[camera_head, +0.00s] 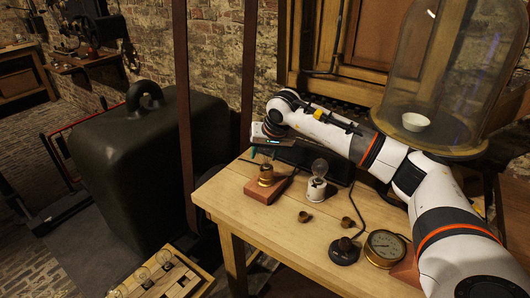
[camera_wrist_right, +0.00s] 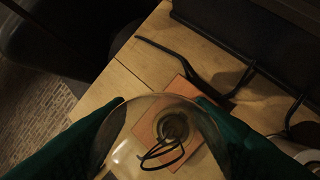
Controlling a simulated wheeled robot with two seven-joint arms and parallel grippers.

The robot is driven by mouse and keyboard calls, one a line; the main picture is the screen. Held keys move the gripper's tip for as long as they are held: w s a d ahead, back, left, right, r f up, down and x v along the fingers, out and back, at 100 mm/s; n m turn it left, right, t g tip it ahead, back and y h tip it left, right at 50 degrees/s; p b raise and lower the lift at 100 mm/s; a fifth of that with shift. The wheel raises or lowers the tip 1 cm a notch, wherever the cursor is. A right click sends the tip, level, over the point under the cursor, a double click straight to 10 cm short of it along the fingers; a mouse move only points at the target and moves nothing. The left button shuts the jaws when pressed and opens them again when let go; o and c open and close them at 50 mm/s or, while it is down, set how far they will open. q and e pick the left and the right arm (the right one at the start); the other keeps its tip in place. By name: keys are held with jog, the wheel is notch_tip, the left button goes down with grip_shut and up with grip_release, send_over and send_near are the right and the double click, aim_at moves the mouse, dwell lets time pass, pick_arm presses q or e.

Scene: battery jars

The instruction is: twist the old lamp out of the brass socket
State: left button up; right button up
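The brass socket (camera_head: 266,177) stands on a reddish wooden block (camera_head: 262,194) near the table's left edge. My right gripper (camera_head: 254,150) is just above and behind it, its green fingers mostly hidden in the head view. In the right wrist view the green fingers (camera_wrist_right: 160,128) lie against both sides of a large clear glass bulb, the old lamp (camera_wrist_right: 150,155), with a dark looped filament. The socket (camera_wrist_right: 174,126) and block (camera_wrist_right: 150,112) show through and behind the glass. I cannot tell whether the lamp's cap is still in the socket. My left gripper is out of view.
A lamp in a white holder (camera_head: 316,189) stands right of the block. Two small brass cups (camera_head: 304,216), a black-based knob (camera_head: 344,252) and a round gauge (camera_head: 385,247) lie nearer. A bell jar (camera_head: 425,75) stands back right; a tray (camera_head: 181,284) is lower left.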

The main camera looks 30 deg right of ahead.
jog(key=shift+n+y, duration=0.3)
jog(key=shift+n, duration=0.6)
jog(key=n, duration=0.1)
jog(key=n+y, duration=0.1)
jog(key=n, duration=0.1)
jog(key=shift+a+g+y, duration=0.25)
jog(key=shift+g+y, duration=0.05)
jog(key=shift+r+p, duration=0.25)
jog(key=shift+p, duration=0.05)
jog(key=shift+r+p, duration=0.55)
jog(key=shift+r, duration=0.35)
jog(key=shift+r, duration=0.1)
jog(key=shift+r+p, duration=1.7)
jog(key=shift+r, duration=0.8)
